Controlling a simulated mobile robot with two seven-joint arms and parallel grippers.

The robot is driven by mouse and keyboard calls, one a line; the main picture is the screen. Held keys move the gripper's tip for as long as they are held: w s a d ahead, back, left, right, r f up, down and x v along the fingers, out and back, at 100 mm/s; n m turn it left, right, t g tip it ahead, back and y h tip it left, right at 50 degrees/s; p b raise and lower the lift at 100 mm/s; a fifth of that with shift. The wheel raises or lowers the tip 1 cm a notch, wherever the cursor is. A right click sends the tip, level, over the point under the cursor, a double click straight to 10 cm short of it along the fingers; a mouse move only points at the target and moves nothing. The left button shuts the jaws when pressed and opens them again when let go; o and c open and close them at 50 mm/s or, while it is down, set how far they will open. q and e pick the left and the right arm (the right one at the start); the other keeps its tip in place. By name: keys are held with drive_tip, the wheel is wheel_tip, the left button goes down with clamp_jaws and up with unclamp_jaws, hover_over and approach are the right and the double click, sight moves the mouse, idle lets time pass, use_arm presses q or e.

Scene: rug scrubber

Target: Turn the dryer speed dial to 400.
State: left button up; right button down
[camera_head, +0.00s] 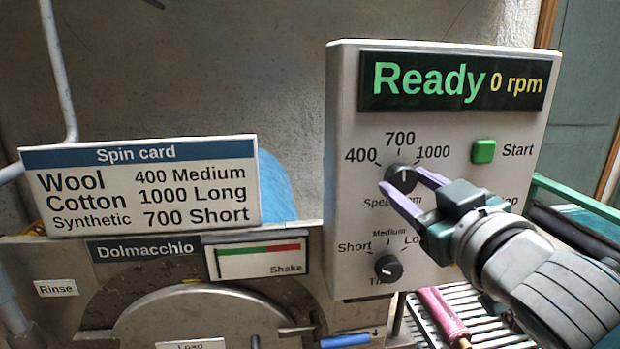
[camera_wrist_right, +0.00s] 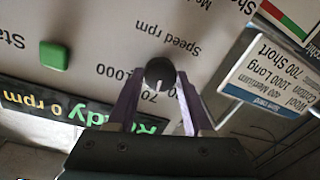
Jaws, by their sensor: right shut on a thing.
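The dark round speed dial (camera_head: 402,177) sits on the white control panel (camera_head: 345,110), below the marks 400, 700 and 1000. Its pale pointer mark appears to face up toward 700. The dial also shows in the wrist view (camera_wrist_right: 160,72), which is upside down, with the mark toward the partly hidden 700. My right gripper (camera_head: 403,180) has its two purple fingers around the dial, one on each side, and is shut on it. The fingers and wrist hide part of the "Speed rpm" label. My left gripper is not in view.
The display (camera_head: 455,82) reads "Ready 0 rpm". A green Start button (camera_head: 484,151) is right of the dial. A lower dial (camera_head: 388,268) is marked Short, Medium and a partly covered label. The spin card (camera_head: 140,185) stands left and lists Wool 400 Medium.

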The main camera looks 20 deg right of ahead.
drive_tip(key=n+p, duration=0.1)
drive_tip(key=n, duration=0.4)
drive_tip(key=shift+r, duration=0.1)
drive_tip(key=n, duration=0.4)
drive_tip(key=shift+n+g+p, duration=0.3)
drive_tip(key=shift+n+p, duration=0.05)
drive_tip(key=shift+n, duration=0.05)
drive_tip(key=shift+h, duration=0.3)
drive_tip(key=shift+c, duration=1.5)
unclamp_jaws()
